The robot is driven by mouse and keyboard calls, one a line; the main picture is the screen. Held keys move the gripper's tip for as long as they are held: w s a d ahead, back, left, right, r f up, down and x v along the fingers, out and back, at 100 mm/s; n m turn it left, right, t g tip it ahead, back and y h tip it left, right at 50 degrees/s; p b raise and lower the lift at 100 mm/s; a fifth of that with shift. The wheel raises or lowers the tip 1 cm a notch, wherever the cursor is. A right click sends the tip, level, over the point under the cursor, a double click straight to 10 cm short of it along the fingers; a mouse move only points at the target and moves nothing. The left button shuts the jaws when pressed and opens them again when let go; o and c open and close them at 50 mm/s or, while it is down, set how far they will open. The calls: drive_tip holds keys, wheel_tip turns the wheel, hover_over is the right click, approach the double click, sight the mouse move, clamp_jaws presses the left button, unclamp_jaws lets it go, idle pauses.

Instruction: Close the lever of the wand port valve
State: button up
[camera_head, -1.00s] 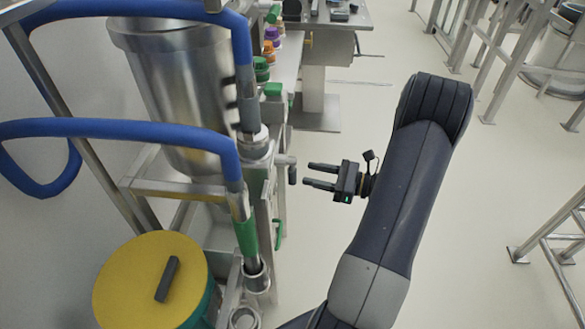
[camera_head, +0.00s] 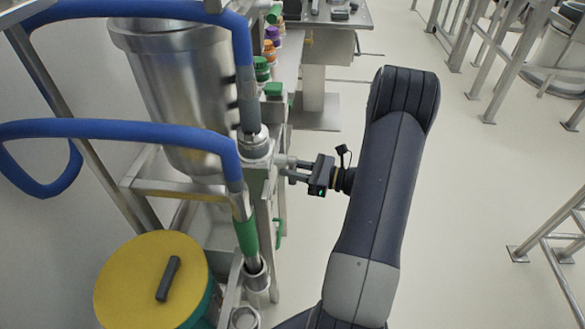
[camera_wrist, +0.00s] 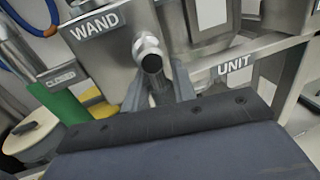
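My gripper (camera_head: 291,171) is at the right side of the steel frame in the head view, its fingers reaching the metal fitting at the port. In the wrist view, the two fingers (camera_wrist: 158,92) are spread with the short round metal piece (camera_wrist: 150,57) between them; I cannot tell whether they touch it. This piece, possibly the valve lever, projects toward the camera from below the plate marked WAND (camera_wrist: 97,25). In the head view, its end is largely hidden by the fingers. A green handle (camera_head: 278,234) hangs lower on the frame.
Blue hoses (camera_head: 120,128) loop at the left, one running into a wand with a green sleeve (camera_head: 246,236). A yellow-lidded drum (camera_head: 150,285) stands below, and a steel vessel (camera_head: 185,95) behind. Open floor (camera_head: 480,200) lies to the right.

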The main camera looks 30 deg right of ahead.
clamp_jaws()
